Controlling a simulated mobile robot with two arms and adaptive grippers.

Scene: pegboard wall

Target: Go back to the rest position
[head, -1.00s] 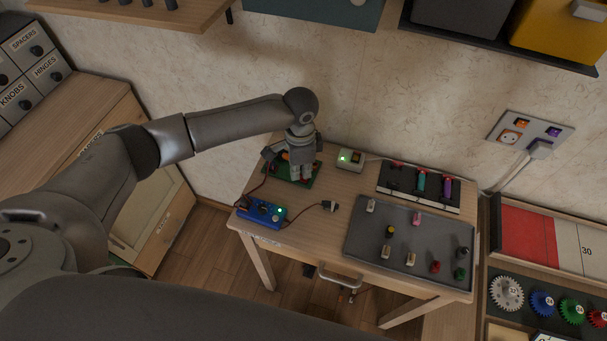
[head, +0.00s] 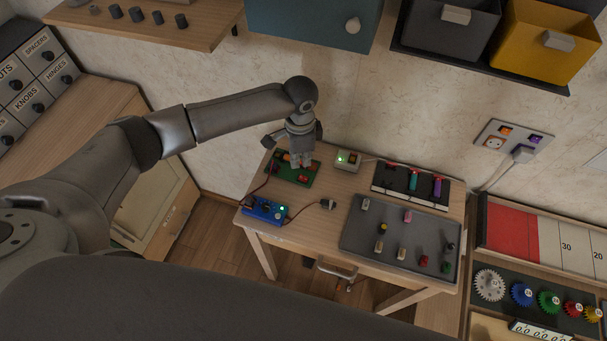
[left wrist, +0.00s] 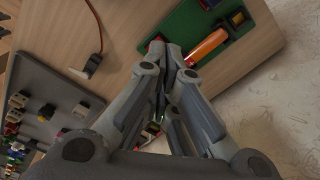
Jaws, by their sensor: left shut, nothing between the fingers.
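My left gripper (head: 301,163) is shut and empty, pointing down over the right part of the green board (head: 311,179) on the small wooden table. In the left wrist view its closed fingers (left wrist: 172,68) cover part of the green board (left wrist: 182,29), where an orange cylinder (left wrist: 207,47) lies beside a dark holder. I cannot tell the gap between the fingertips and the board. My right gripper is not in view.
The table (head: 325,222) also holds a blue module (head: 264,210) with leads, a small box with a green light (head: 347,160), a dark rack (head: 410,186) and a grey tray (head: 374,256) of small parts. A shelf (head: 205,32) and bins hang above.

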